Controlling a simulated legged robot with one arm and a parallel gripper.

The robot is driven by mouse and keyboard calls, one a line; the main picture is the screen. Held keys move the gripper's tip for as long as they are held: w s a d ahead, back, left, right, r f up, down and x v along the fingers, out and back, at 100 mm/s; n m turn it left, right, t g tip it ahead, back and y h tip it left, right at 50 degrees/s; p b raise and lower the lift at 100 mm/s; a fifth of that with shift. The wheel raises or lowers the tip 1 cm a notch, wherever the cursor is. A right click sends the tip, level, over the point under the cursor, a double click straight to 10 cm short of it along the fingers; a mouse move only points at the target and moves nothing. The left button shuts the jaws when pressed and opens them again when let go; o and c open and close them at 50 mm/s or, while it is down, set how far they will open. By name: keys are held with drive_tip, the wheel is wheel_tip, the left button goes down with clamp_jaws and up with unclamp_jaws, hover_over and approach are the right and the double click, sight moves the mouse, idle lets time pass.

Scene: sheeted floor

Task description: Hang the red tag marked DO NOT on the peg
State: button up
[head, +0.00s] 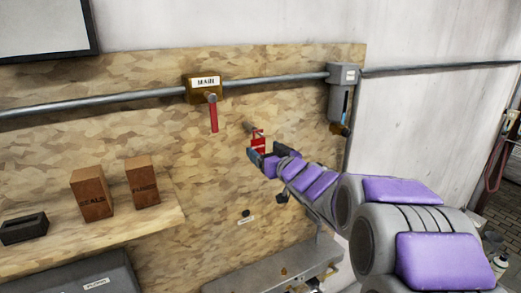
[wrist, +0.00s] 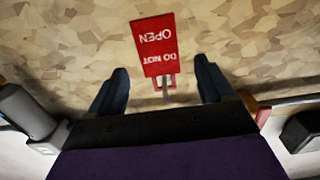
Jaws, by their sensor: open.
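The red tag (wrist: 154,44) shows upside down in the wrist view, with DO NOT and OPEN in white letters. In the head view the tag (head: 258,145) is against the wooden board, just beyond my gripper. A short grey peg (head: 248,127) sticks out of the board at the tag's upper end. In the wrist view the peg (wrist: 166,92) meets the red loop of the tag, which appears to hang there; the exact contact is unclear. My gripper (wrist: 161,66) is open, with one dark finger on each side and the tag between and beyond them, apart from both. The gripper (head: 263,157) partly hides the tag's lower part.
A yellow-brown MAIN box (head: 204,90) with a red lever is up left of the peg. A grey switch box (head: 342,92) is right, on the same pipe. A shelf (head: 150,222) with two brown blocks is left. A grey bench (head: 280,273) stands below.

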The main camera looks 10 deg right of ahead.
drive_tip(key=v, duration=1.2)
drive_tip(key=s+d+f+m+g+h+b, duration=0.1)
drive_tip(key=s+d+f+g+h+b, duration=0.15)
drive_tip(key=s+f+b, duration=0.45)
drive_tip(key=s+d+f+m+g+h+b, duration=0.1)
drive_tip(key=s+f+m+g+h+b, duration=0.2)
drive_tip(key=f, duration=0.9)
drive_tip(key=s+d+f+g+h+b, duration=0.15)
drive_tip(key=s+f+g+b, duration=0.3)
drive_tip(key=f, duration=0.45)
drive_tip(key=s+a+f+g+b, duration=0.3)
drive_tip(key=s+f, duration=0.2)
drive_tip(key=s, duration=0.3)
drive_tip(key=s+a+f+g+y+b, duration=0.1)
drive_tip(key=s+a+f+g+b, duration=0.2)
drive_tip(key=s+f, duration=0.2)
drive_tip(key=s+a+f+g+b, duration=0.2)
drive_tip(key=s+f, duration=0.3)
drive_tip(key=s, duration=0.7)
drive_tip(key=shift+a+f+g+b, duration=0.4)
drive_tip(key=shift+a+b, duration=0.2)
drive_tip(key=shift+a, duration=0.1)
idle(0.8)
